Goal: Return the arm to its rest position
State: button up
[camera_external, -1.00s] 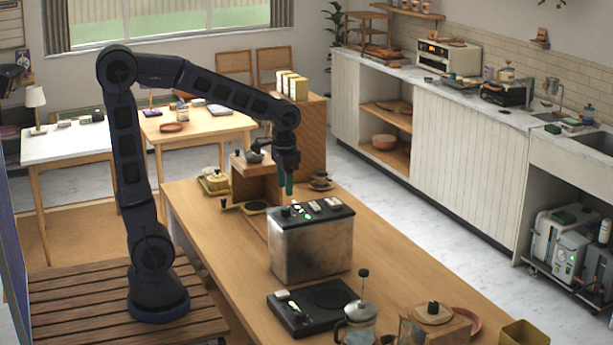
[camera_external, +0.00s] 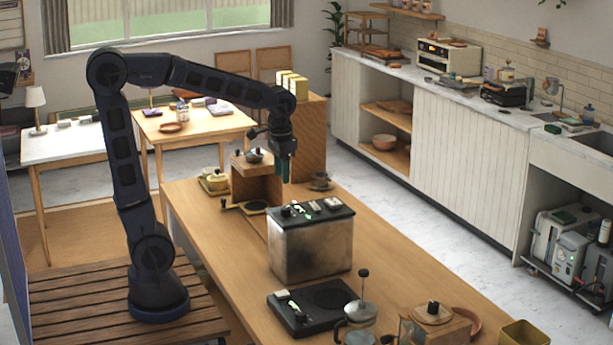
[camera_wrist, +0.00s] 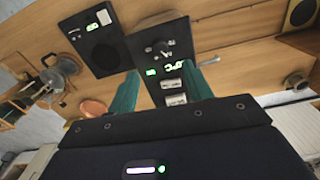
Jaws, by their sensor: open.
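My gripper (camera_external: 285,170) hangs over the wooden counter (camera_external: 400,262), above and a little behind the metal box machine (camera_external: 310,245) with its black control top. Its green fingers point down and hold nothing. In the wrist view my gripper (camera_wrist: 165,88) shows its two green fingers spread apart, with the machine's black top (camera_wrist: 160,50) between and beyond them. My arm arches up from its base on the slatted wooden platform (camera_external: 80,300) and reaches out to the right.
A black scale-like device (camera_external: 312,305), a glass press pot (camera_external: 358,325) and a yellow bin (camera_external: 523,333) stand at the counter's near end. A wooden stand (camera_external: 255,183) is left of my gripper. A cup on a saucer (camera_external: 320,182) is close on its right.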

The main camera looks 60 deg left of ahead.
jog(key=s+a+t, duration=0.2)
jog(key=s, duration=0.6)
jog(key=s+a+f+t, duration=0.1)
jog(key=s+a+t, duration=0.1)
jog(key=s, duration=0.7)
jog(key=shift+f+n, duration=0.3)
jog(key=shift+n, duration=0.1)
jog(key=shift+d, duration=0.1)
